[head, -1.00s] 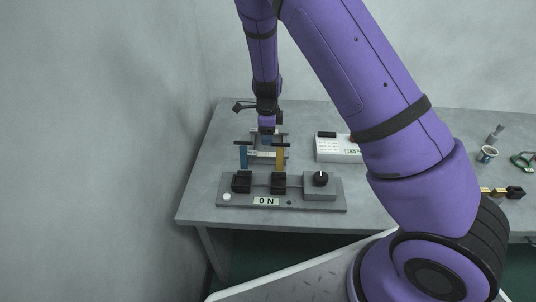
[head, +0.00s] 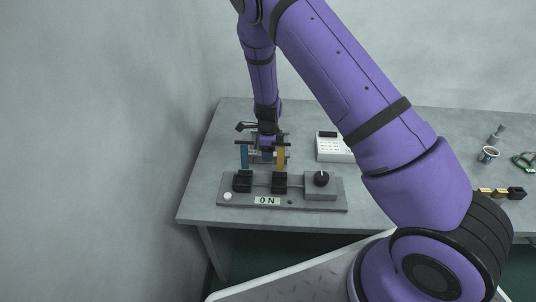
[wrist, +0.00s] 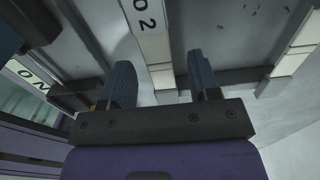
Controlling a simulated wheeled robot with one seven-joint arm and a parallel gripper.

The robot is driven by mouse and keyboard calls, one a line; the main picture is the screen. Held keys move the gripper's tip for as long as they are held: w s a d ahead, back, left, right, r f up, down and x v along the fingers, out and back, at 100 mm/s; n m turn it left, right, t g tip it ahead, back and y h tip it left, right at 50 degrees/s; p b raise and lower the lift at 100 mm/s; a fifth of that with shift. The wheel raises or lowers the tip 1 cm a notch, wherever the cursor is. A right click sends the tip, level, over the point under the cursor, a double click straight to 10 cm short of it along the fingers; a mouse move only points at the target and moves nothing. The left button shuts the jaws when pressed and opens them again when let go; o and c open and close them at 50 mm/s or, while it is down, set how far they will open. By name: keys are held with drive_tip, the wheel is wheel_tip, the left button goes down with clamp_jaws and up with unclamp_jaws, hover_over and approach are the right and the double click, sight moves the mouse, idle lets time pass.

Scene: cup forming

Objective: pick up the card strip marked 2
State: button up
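The card strip marked 2 (wrist: 148,22) shows in the wrist view as a pale strip with dark "0 2" print, running from the top edge down past the gap between my fingers. My gripper (wrist: 160,62) has its two dark blue fingers apart, with the strip seen between them and no visible contact. I cannot tell how far the strip lies beyond the fingertips. In the head view my gripper (head: 267,155) is low over the left part of the table, behind the ON fixture. The strip is not clear there.
The grey fixture (head: 330,207) with an ON label, black blocks and a knob stands in front of my gripper. A white box (head: 333,148) and a small cup (head: 488,154) are to the right.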

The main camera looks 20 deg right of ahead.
drive_tip(key=c, duration=0.8)
drive_tip(key=shift+r, duration=0.1)
